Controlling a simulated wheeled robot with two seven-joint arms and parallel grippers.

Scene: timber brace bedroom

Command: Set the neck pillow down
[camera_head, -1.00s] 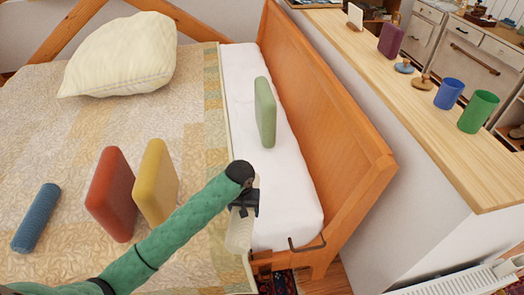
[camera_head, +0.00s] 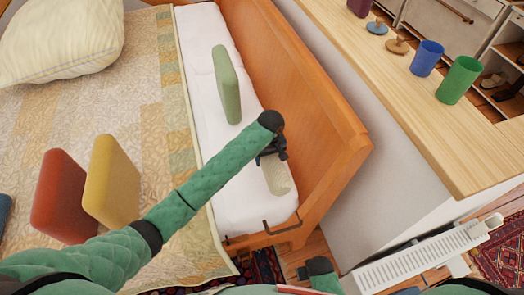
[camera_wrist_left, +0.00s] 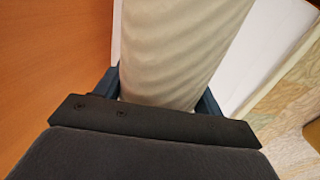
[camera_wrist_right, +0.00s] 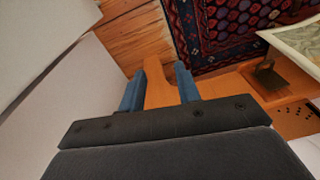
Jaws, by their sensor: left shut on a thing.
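The neck pillow (camera_head: 278,178) is a cream, ribbed roll. My left gripper (camera_head: 268,158) is shut on it and holds it over the near end of the white mattress strip (camera_head: 240,200), close to the wooden headboard. In the left wrist view the neck pillow (camera_wrist_left: 180,50) fills the space between the fingers (camera_wrist_left: 162,95). I cannot tell whether its lower end touches the mattress. My right gripper (camera_wrist_right: 160,90) is open and empty in the right wrist view, with a wooden bed part showing beyond its fingers.
A green block (camera_head: 226,85) stands farther along the white strip. Red (camera_head: 60,195) and yellow (camera_head: 112,183) blocks stand on the quilt, with a large pillow (camera_head: 60,40) behind. The wooden headboard (camera_head: 300,90) borders the strip. Blue (camera_head: 426,58) and green (camera_head: 458,80) cups stand on the ledge.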

